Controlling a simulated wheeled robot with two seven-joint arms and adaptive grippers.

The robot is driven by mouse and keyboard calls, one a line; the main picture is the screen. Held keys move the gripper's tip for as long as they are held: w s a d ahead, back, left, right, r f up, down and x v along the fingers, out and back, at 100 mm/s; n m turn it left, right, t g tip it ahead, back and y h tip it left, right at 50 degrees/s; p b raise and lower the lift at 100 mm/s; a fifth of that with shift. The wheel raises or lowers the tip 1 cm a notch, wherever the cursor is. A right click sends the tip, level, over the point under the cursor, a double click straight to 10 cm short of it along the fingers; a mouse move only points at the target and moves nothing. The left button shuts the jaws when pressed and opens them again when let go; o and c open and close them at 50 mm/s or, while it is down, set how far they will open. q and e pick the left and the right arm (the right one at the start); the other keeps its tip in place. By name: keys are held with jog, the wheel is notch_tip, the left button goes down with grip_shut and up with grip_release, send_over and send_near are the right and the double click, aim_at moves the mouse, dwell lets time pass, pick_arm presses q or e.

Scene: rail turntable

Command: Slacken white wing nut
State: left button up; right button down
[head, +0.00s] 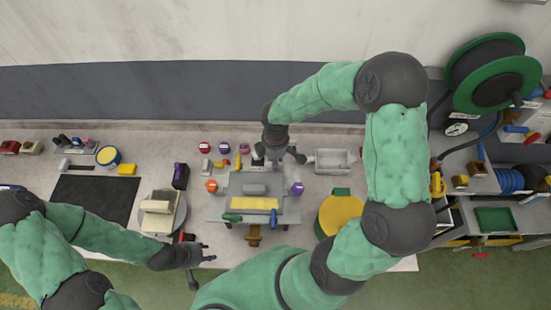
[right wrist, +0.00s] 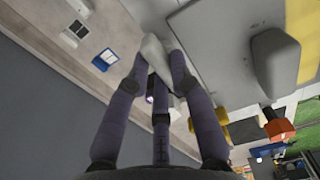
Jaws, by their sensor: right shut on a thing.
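The white wing nut (right wrist: 154,55) is a pale, elongated piece in the right wrist view, at the edge of a grey plate (right wrist: 205,30). My right gripper (right wrist: 158,68) has its fingers closed around it, and they hide part of it. In the head view my right gripper (head: 275,156) points down at the back edge of the grey fixture (head: 238,182) and covers the wing nut there. My left gripper (head: 206,252) is open and empty near the table's front edge, left of the fixture.
The fixture carries a grey block (head: 254,189), a yellow bar (head: 253,203), an orange knob (head: 211,186) and a purple knob (head: 297,188). A grey tray (head: 333,161) and a yellow round container (head: 341,214) stand to the right. A black mat (head: 95,198) lies left.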

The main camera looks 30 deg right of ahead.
dwell(0.4)
jog(key=c, duration=1.1)
grip_release()
notch_tip(320, 180, up, 12)
